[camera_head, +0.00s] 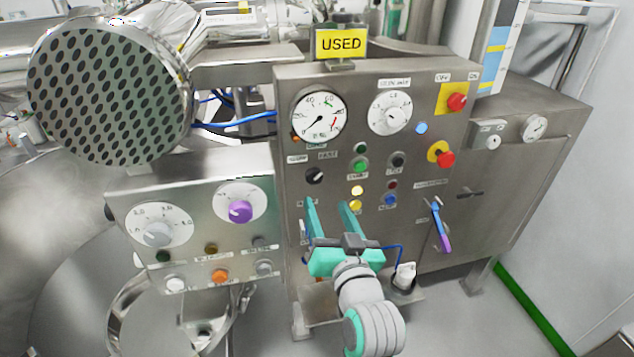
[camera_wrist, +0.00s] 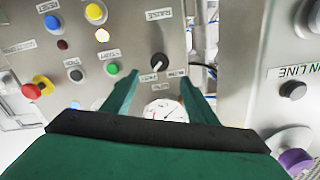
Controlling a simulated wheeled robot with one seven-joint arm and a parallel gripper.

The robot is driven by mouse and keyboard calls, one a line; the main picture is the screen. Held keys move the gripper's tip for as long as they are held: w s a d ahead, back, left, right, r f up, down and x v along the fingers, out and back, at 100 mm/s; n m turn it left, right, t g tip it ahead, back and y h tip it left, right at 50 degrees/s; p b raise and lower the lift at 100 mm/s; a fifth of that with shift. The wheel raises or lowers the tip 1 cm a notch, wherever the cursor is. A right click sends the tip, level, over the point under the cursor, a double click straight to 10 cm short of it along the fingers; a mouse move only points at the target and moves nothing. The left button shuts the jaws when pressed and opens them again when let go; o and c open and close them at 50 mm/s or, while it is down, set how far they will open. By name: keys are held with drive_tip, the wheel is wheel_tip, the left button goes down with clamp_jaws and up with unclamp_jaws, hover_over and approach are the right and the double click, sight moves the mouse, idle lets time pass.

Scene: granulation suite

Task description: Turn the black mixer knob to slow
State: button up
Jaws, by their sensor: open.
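The black mixer knob (camera_head: 314,175) is on the left side of the steel control panel (camera_head: 430,140), below two small labels, one of which seems to read FAST. In the wrist view the knob (camera_wrist: 159,62) shows upside down, with a pale pointer mark slanting down-left, towards the gauge side. My gripper (camera_head: 328,206) is open and empty, in front of the panel and lower than the knob in the head view. In the wrist view its two green fingers (camera_wrist: 158,82) point towards the knob from either side, apart from it. The small labels are too blurred to read surely.
A blue-purple lever (camera_head: 440,225) is at the right. A smaller panel with a purple knob (camera_head: 240,212) stands at the left. A round gauge (camera_head: 318,117) is above.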

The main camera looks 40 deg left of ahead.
sight(315, 178)
drive_tip(key=x, duration=1)
drive_tip(key=shift+w, duration=0.15)
drive_tip(key=c, duration=1.1)
